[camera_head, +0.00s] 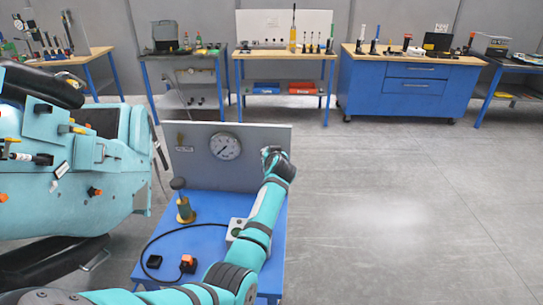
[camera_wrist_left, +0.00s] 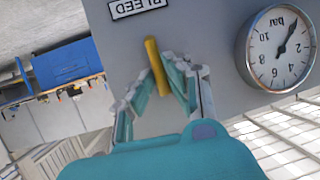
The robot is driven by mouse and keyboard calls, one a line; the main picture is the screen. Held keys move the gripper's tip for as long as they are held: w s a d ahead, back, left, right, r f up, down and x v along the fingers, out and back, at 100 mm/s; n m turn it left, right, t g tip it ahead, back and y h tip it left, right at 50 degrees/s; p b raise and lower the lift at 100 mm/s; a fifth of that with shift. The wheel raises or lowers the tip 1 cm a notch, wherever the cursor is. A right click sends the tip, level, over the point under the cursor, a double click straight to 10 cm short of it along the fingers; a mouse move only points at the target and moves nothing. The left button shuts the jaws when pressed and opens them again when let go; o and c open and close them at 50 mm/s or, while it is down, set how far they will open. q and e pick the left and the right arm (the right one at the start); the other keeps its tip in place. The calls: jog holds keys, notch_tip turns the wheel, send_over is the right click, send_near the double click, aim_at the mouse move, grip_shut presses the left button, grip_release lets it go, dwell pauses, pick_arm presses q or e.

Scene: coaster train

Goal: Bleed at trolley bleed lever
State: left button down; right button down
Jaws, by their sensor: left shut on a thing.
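The yellow bleed lever (camera_wrist_left: 157,66) sticks out from the grey trolley panel (camera_head: 188,166), just under the BLEED label (camera_wrist_left: 137,6) in the left wrist view, which shows the panel upside down. My left gripper (camera_wrist_left: 161,84) is shut on the lever, with its fingers on both sides of it. In the head view my left gripper (camera_head: 277,164) is at the panel's right side and hides the lever. The round gauge (camera_head: 225,146) is to the left of it; in the wrist view the gauge (camera_wrist_left: 279,50) has its needle pointing up and right. My right gripper is not in view.
The blue trolley top (camera_head: 205,210) carries a brass fitting with a black knob (camera_head: 183,201), an orange-and-black part (camera_head: 188,263) and a black cable. A teal train car (camera_head: 90,165) stands close on the left. Workbenches (camera_head: 285,55) line the back; the floor on the right is clear.

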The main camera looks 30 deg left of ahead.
pick_arm(q)
jog(key=c, duration=1.4)
grip_release()
jog(key=shift+d+f, duration=0.1)
jog(key=shift+o, duration=0.3)
jog(key=v, duration=1.2)
